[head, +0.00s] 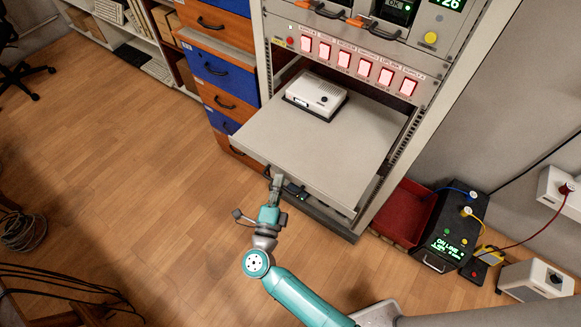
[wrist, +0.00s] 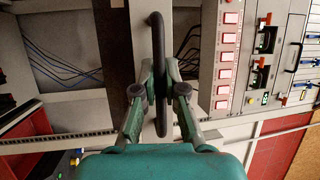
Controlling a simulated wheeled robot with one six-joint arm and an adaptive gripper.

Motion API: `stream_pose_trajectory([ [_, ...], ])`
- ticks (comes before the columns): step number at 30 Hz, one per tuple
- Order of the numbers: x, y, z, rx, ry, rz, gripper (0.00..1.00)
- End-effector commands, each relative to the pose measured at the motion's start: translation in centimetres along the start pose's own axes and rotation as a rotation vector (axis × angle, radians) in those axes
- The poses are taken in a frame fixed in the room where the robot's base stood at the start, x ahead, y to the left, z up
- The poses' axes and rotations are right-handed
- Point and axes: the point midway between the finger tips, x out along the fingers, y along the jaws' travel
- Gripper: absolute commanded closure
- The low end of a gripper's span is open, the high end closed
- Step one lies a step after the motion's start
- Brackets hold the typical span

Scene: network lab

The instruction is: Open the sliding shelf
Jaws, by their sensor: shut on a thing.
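The sliding shelf (head: 325,135) is a flat grey-beige tray that sticks out far from the equipment rack. My gripper (head: 276,180) is at the shelf's front edge, left of its middle. In the wrist view, my gripper (wrist: 159,90) has its two fingers on either side of the shelf's black bar handle (wrist: 157,45), shut on it. In the head view the handle is mostly hidden by the fingers. A small white box device (head: 316,94) rests on the shelf toward the back.
The rack (head: 262,60) has a row of lit red switches (head: 343,58) above the shelf. Blue and orange drawers (head: 220,68) stand to the left. A red bin (head: 403,212) and a black device (head: 452,232) are on the floor at right.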

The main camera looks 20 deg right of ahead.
Motion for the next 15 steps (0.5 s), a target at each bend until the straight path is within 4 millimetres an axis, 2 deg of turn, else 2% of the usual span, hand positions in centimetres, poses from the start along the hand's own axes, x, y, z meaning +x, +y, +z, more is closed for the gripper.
stream_pose_trajectory([
  [1,-1.3,-0.1,0.6,0.000,-0.007,0.001,1.00],
  [6,-4.2,-0.7,1.8,-0.001,-0.005,0.001,1.00],
  [15,-6.9,-1.3,2.9,-0.001,-0.002,0.002,1.00],
])
